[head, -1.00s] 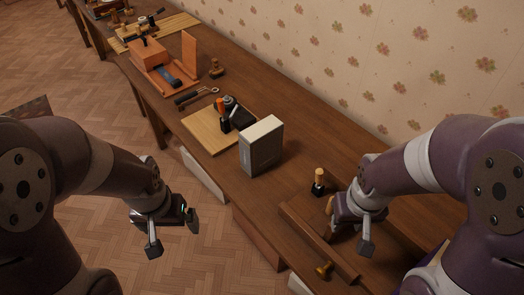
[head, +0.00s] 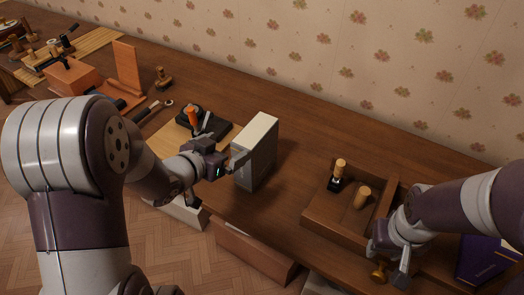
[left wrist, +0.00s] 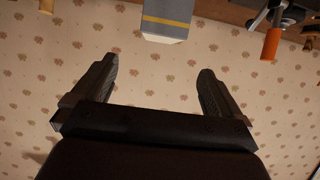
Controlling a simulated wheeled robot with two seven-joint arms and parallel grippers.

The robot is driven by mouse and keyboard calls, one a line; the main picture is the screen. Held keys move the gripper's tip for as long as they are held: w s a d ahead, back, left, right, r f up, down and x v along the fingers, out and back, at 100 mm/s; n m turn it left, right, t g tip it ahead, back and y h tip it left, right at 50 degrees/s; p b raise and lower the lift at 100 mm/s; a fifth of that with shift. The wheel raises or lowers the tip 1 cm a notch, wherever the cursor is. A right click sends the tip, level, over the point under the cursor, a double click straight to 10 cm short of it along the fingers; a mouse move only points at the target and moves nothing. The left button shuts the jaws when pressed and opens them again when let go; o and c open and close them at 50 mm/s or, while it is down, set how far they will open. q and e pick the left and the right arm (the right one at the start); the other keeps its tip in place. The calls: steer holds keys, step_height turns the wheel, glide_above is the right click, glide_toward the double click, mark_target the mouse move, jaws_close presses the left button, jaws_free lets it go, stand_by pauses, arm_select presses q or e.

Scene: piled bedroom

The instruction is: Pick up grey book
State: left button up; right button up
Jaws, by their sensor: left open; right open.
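The grey book (head: 258,150) stands upright on the wooden desk, its pale top edge up. In the head view my left gripper (head: 217,178) is open beside its left side, with one finger overlapping the book in the picture; I cannot tell whether they touch. In the left wrist view the book (left wrist: 167,20) shows at the top edge with a yellow stripe, beyond the open fingers (left wrist: 157,70), and nothing is between them. My right gripper (head: 390,262) is open and empty over the desk's front right, by a wooden tray.
The wooden tray (head: 318,222) holds stamps with wooden handles. A purple book (head: 487,258) lies at the lower right. A light board (head: 172,139) with a dark stand and an orange-handled item is left of the grey book. Bare desk (head: 310,150) lies right of it.

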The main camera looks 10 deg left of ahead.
mark_target(253, 133)
arm_select(q)
steer(key=x, duration=1.1)
steer(key=shift+w+d+f, duration=0.1)
steer(key=shift+w+d, duration=0.05)
steer(key=shift+w, duration=0.2)
steer(key=shift+w+f, duration=0.2)
steer(key=shift+w, duration=0.2)
steer(key=shift+s, duration=0.15)
steer(key=c, duration=0.4)
steer(key=shift+r, duration=0.1)
jaws_close()
steer(key=shift+r, duration=0.1)
